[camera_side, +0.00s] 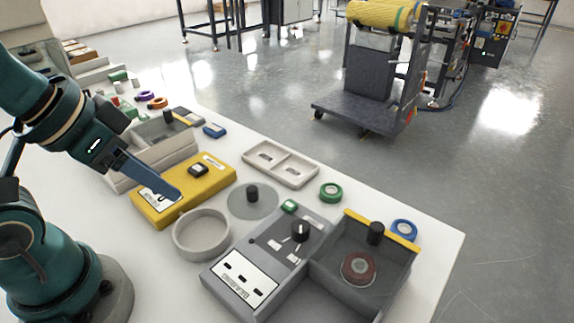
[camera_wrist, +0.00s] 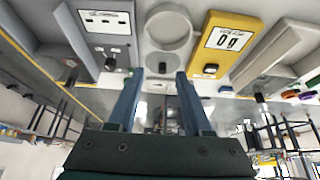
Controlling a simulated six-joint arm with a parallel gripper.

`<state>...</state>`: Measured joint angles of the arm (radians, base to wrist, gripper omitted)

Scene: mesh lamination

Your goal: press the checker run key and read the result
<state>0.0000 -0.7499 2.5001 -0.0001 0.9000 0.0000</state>
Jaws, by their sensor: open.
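The grey checker (camera_side: 262,240) stands at the front right of the white table. My gripper (camera_wrist: 157,82) is open and empty. In the side view its fingers (camera_side: 160,185) are over the yellow scale, left of the checker.
A round grey dish (camera_side: 202,235) and a clear disc with a black knob (camera_side: 252,193) lie between scale and checker. A two-part tray (camera_side: 280,163), green ring (camera_side: 330,192) and blue ring (camera_side: 404,230) lie behind.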

